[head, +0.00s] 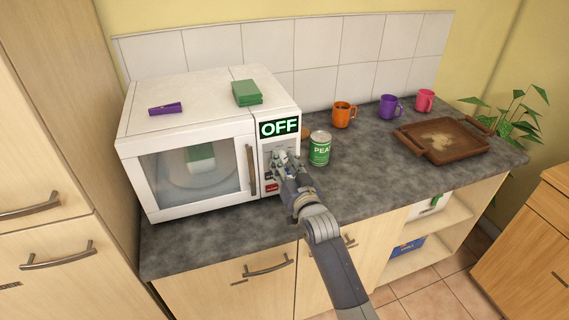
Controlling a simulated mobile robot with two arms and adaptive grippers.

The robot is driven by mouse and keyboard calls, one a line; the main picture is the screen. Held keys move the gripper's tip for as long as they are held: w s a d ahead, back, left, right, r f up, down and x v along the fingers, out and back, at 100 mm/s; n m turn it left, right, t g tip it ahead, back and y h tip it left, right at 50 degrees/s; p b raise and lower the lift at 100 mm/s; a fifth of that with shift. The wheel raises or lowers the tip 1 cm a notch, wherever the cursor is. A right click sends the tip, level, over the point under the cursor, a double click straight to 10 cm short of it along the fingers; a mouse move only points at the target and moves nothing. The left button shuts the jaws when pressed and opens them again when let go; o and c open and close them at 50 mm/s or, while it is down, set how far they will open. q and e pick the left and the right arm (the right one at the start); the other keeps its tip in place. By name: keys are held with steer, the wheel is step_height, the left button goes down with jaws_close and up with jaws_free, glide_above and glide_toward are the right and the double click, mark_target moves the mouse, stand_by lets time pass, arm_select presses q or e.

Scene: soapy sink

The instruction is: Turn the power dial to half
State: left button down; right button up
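A white microwave (190,207) stands on the left of the dark counter, with its door shut. Its display (280,127) reads OFF in pale letters. My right gripper (281,157) is at the control panel, just below the display. The gripper hides the middle of the panel, so I cannot make out the power dial or its setting. I cannot tell whether the fingers touch or hold anything. A red button (271,187) shows low on the panel. My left gripper is not in view.
A green can (320,149) stands close to the right of my gripper. Orange (343,114), purple (390,107) and pink (425,100) mugs stand along the back. A brown tray (470,157) lies at right. A green block (246,93) and purple object (165,109) lie on the microwave.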

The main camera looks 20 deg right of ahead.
steer(key=shift+n, duration=0.4)
steer(key=n+p, duration=0.1)
steer(key=n, duration=0.9)
steer(key=shift+n, duration=0.4)
stand_by(0.5)
steer(key=o, duration=1.1)
steer(key=s, duration=1.2)
steer(key=shift+d, duration=0.15)
